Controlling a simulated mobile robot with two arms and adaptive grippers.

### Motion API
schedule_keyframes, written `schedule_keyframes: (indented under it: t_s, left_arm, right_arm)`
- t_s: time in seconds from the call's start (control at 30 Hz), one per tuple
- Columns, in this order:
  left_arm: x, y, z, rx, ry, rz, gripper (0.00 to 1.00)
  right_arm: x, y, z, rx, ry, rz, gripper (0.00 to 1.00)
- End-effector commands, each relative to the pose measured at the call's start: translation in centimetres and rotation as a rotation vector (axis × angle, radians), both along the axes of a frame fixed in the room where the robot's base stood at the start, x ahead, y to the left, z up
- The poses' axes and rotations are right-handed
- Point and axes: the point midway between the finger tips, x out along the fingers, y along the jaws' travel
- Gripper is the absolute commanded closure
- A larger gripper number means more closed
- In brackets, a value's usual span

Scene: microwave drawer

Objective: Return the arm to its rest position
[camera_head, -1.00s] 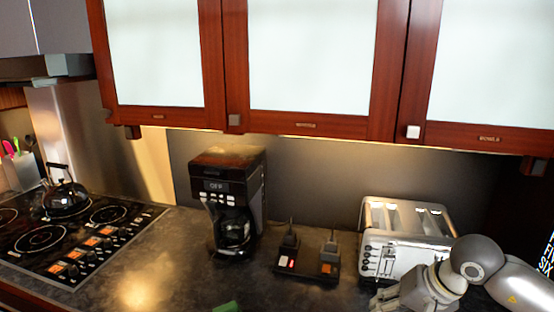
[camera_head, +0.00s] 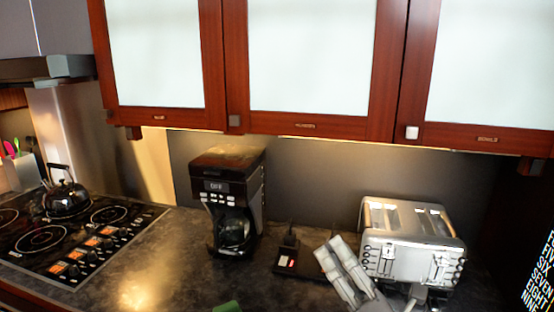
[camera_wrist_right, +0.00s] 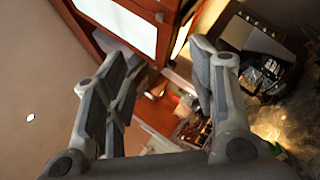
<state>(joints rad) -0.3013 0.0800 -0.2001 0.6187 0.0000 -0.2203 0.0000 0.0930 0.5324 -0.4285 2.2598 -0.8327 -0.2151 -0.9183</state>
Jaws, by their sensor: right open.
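My right gripper (camera_head: 345,265) is at the lower right of the head view, in front of the silver toaster (camera_head: 412,240). It hides part of a dark stand with small devices (camera_head: 288,262) on the counter. In the right wrist view the two fingers of the right gripper (camera_wrist_right: 165,95) are spread apart with nothing between them. My left gripper is not in the head view.
A coffee maker (camera_head: 235,205) stands left of the toaster. A kettle (camera_head: 66,195) sits on the black cooktop (camera_head: 75,240) at the left. Wall cabinets (camera_head: 310,70) hang above. The counter (camera_head: 165,260) between cooktop and coffee maker is clear.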

Motion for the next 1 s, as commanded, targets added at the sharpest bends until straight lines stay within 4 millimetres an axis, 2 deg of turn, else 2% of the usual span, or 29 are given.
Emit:
schedule_keyframes:
  t_s: [0.13, 0.23, 0.33, 0.4, 0.5, 0.6, 0.7, 0.9, 1.0]
  left_arm:
    - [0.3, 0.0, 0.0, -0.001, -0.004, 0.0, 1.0]
    - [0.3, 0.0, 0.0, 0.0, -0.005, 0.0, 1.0]
    - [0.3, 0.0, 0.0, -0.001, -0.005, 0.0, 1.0]
    - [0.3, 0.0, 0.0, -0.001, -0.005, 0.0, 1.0]
    - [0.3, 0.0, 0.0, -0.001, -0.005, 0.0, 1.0]
    - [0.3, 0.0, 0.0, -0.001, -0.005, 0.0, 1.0]
    - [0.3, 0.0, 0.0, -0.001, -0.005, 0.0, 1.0]
    - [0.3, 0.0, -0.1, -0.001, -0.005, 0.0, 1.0]
    - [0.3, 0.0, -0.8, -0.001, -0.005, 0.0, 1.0]
  right_arm:
    - [0.9, -5.0, -5.5, 0.403, 0.346, -0.124, 0.48]
    - [0.2, -7.9, -10.5, 0.667, 0.572, -0.224, 0.48]
    - [-1.8, -10.1, -16.1, 0.925, 0.789, -0.344, 0.48]
    - [-4.1, -11.1, -20.1, 1.097, 0.934, -0.441, 0.48]
    - [-8.2, -11.8, -25.3, 1.323, 1.123, -0.591, 0.48]
    - [-12.6, -11.7, -29.2, 1.502, 1.273, -0.743, 0.48]
    - [-16.9, -11.3, -31.9, 1.644, 1.392, -0.888, 0.48]
    - [-24.8, -9.8, -35.2, 1.849, 1.573, -1.173, 0.48]
    - [-23.5, -9.8, -38.6, 1.83, 1.569, -1.168, 0.48]
